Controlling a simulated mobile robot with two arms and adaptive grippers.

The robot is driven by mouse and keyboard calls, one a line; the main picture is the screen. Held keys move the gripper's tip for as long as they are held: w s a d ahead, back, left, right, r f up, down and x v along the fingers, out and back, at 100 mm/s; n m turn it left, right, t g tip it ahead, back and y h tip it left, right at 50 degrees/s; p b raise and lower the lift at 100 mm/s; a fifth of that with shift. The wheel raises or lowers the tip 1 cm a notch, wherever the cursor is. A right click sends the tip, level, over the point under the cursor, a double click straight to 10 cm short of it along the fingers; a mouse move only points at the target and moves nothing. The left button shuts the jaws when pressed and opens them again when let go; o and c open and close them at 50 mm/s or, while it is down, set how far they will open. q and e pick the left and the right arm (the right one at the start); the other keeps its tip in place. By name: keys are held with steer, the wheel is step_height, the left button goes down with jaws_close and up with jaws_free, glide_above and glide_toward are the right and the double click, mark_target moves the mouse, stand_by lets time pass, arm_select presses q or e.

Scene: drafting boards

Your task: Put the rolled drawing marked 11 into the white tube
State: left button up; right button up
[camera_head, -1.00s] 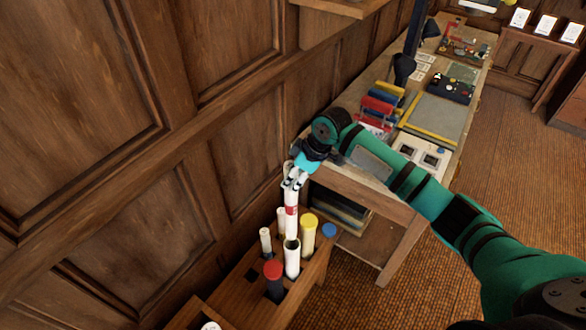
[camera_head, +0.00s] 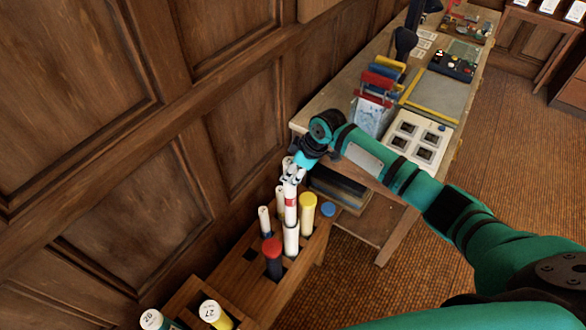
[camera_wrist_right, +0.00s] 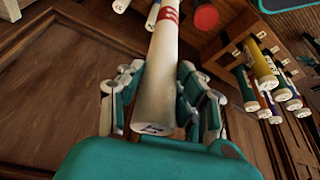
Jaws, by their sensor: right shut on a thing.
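My right gripper (camera_head: 293,174) is shut around the upper part of a white rolled drawing (camera_head: 290,212) with a red band. It hangs roughly upright above the rack. The right wrist view shows the roll (camera_wrist_right: 158,80) between the fingers, with a small mark, seemingly 11, on its near end. The white tube (camera_head: 291,243) stands in the rack directly below. The roll's lower end meets the tube's mouth and appears to be just inside it; the exact depth is hidden. My left gripper is not in view.
The wooden rack (camera_head: 240,285) also holds a yellow tube (camera_head: 308,210), a red-capped dark tube (camera_head: 273,262), a blue-capped one (camera_head: 328,209) and a slim white one (camera_head: 264,220), close around the white tube. Rolls marked 20 (camera_head: 150,319) and 27 (camera_head: 212,313) stand nearer. A workbench (camera_head: 345,92) is behind.

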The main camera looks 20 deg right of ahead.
mark_target(293, 195)
steer(key=shift+f+b, duration=3.75)
steer(key=shift+f, duration=2.25)
steer(key=o, duration=1.2)
steer(key=shift+r, duration=0.2)
steer(key=v, duration=1.1)
steer(key=shift+s+d+r, duration=0.15)
steer(key=shift+s+r, duration=0.05)
steer(key=shift+r, duration=0.05)
